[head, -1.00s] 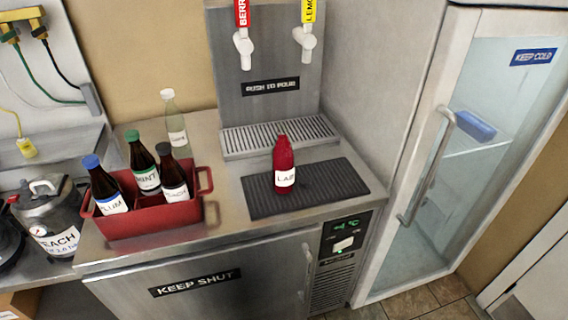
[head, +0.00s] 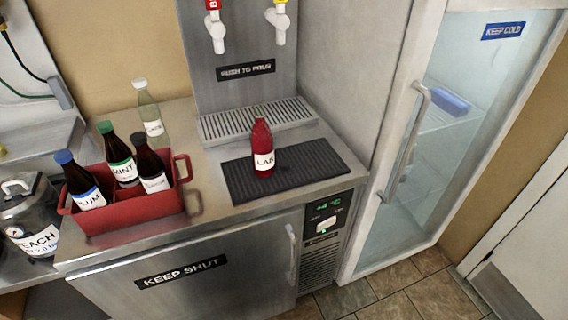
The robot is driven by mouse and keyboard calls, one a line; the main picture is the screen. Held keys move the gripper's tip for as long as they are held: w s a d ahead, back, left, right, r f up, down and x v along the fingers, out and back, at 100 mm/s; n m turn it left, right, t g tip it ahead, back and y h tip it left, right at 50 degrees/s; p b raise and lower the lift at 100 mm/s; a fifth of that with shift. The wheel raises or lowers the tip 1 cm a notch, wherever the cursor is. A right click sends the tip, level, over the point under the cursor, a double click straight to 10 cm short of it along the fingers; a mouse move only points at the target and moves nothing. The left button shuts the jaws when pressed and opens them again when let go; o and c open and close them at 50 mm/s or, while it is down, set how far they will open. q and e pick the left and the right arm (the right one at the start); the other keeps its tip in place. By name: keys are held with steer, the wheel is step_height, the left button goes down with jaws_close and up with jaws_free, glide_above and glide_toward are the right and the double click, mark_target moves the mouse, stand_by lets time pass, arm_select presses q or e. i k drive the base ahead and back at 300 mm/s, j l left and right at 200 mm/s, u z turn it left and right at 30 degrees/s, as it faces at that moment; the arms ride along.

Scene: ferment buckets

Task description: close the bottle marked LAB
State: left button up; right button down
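A red bottle (head: 262,148) with a white label, which appears to read LAB, stands upright on a black ribbed mat (head: 318,170) on the steel counter. No loose cap is clearly seen. Neither of my grippers shows in the head view.
A red crate (head: 135,213) left of the mat holds several dark bottles. A clear bottle (head: 151,112) stands behind it. A tap tower (head: 245,85) with a drip tray (head: 222,125) is behind the mat. A glass-door fridge (head: 455,130) is at right, shut.

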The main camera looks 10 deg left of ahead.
mark_target(261, 135)
steer(key=l+u, duration=0.2)
steer(key=u, duration=0.25)
steer(key=l+u, duration=0.2)
steer(key=u, duration=0.25)
steer(key=l+u, duration=0.15)
steer(key=l, duration=0.25)
steer(key=k+l+u, duration=0.1)
steer(key=l, duration=0.35)
steer(key=l+u, duration=0.15)
steer(key=l, duration=0.25)
steer(key=k+l+u, duration=0.1)
steer(key=l, duration=0.3)
steer(key=k+l+u, duration=0.15)
steer(key=l, duration=0.25)
steer(key=k+l+u, duration=0.1)
steer(key=l, duration=0.3)
steer(key=k+l, duration=0.15)
steer(key=l, duration=0.25)
steer(key=k+l, duration=0.2)
steer(key=l, duration=0.2)
steer(key=k+l, duration=0.15)
steer(key=l, duration=0.25)
